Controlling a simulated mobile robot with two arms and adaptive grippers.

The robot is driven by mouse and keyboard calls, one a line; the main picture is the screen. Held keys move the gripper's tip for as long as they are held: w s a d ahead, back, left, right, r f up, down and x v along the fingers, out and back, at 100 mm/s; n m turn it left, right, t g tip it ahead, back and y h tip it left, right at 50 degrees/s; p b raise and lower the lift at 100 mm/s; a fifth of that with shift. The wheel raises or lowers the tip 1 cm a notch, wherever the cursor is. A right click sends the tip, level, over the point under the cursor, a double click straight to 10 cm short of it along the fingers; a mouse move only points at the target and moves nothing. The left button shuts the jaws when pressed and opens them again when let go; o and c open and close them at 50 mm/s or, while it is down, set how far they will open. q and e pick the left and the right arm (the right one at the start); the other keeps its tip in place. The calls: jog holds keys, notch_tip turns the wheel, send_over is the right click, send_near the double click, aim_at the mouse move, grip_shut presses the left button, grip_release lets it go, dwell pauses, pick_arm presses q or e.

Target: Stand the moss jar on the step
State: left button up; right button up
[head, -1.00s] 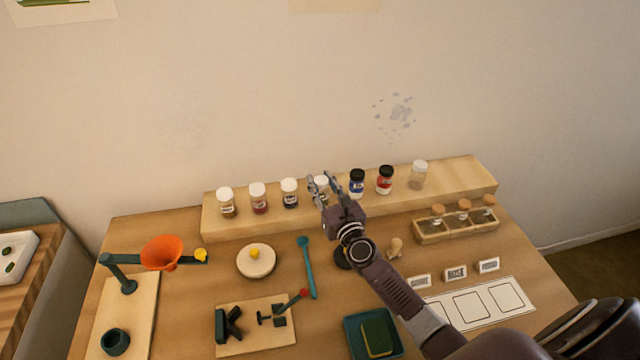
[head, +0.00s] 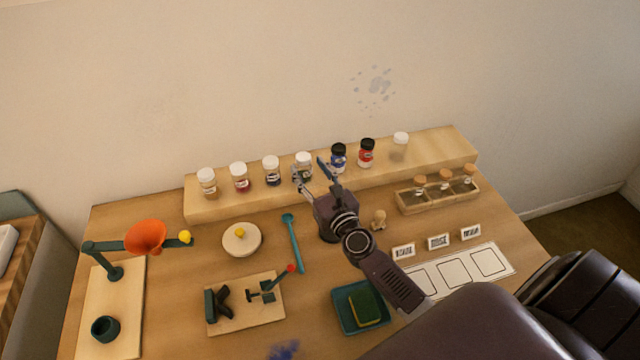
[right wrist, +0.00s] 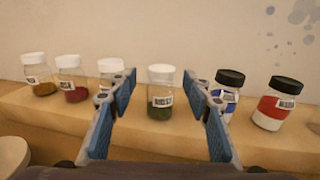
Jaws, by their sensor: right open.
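The moss jar (right wrist: 161,92), clear with green contents and a white lid, stands upright on the pale wooden step (head: 330,183); in the head view the jar (head: 303,164) is the fourth from the left. My right gripper (head: 312,176) is open in front of it. In the right wrist view the blue-padded fingers (right wrist: 161,97) are spread, with the jar seen between them and clear space on both sides. The jar's base shows resting on the step. My left gripper is not in view.
White-lidded jars (head: 239,176) stand left of the moss jar, black-lidded blue (head: 338,158) and red (head: 366,155) jars to its right. An orange funnel (head: 146,237), a teal spoon (head: 293,243), a teal tray (head: 340,318) and a corked-bottle rack (head: 410,206) are on the table.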

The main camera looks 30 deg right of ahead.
jog(key=s, duration=0.7)
jog(key=shift+a+b, duration=0.25)
jog(key=shift+b, duration=0.15)
jog(key=shift+r, duration=0.15)
